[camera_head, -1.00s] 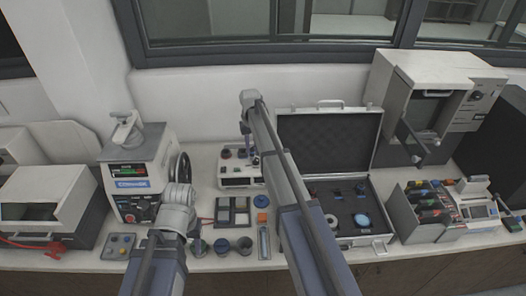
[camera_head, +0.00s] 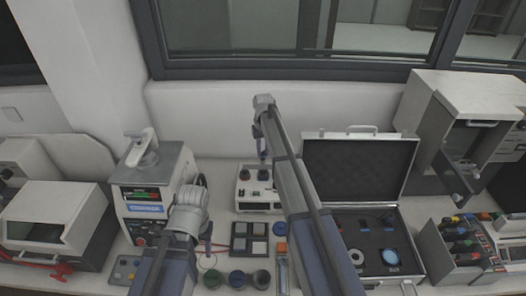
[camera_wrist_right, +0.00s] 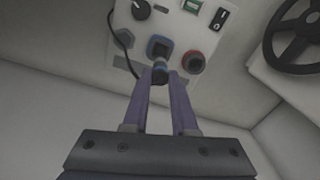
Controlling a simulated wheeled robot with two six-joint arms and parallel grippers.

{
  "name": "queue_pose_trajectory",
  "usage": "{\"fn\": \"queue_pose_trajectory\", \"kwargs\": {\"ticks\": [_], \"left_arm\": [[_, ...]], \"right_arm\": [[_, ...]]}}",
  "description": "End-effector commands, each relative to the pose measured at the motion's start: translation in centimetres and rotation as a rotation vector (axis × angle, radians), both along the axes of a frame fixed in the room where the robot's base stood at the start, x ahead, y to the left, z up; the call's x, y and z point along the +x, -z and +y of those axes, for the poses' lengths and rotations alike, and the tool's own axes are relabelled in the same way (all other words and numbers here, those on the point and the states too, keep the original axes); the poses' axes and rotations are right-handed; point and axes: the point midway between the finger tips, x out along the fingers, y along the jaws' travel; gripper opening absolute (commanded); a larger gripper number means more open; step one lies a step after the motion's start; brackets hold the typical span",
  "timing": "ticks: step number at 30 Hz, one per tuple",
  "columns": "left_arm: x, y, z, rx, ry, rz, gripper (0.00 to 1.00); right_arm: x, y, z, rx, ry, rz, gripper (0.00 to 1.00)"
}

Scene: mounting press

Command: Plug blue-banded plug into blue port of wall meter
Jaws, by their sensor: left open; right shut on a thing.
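The wall meter (camera_head: 258,203) is a white box at the back of the bench in the head view. In the right wrist view its panel (camera_wrist_right: 172,30) shows a blue-ringed port (camera_wrist_right: 159,46) and a red port (camera_wrist_right: 192,62). My right gripper (camera_wrist_right: 163,75) is shut on a dark plug (camera_wrist_right: 159,73) with a bluish collar. The plug is just in front of the blue port, roughly in line with it. Whether they touch I cannot tell. In the head view my right gripper (camera_head: 262,152) hangs above the meter. My left gripper (camera_head: 208,243) is open, beside the press.
The mounting press (camera_head: 147,200) stands left of the meter; its handwheel (camera_wrist_right: 301,30) shows in the right wrist view. A black cable (camera_wrist_right: 124,40) runs beside the ports. Cups (camera_head: 237,279) stand in front. An open case (camera_head: 357,170) stands to the right.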

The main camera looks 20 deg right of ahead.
Motion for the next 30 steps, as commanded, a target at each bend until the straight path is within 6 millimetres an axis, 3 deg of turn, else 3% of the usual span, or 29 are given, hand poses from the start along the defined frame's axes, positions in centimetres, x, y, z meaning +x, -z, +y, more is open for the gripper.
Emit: {"fn": "queue_pose_trajectory", "kwargs": {"ticks": [12, 30], "left_arm": [[0.0, 3.0, 0.0, 0.001, 0.006, 0.000, 0.50], [0.0, 3.3, 0.0, 0.001, 0.007, 0.000, 0.50]], "right_arm": [[0.0, 3.0, 0.0, 0.000, 0.000, 0.000, 0.00], [0.0, 3.3, 0.0, 0.000, 0.000, 0.000, 0.00]]}}
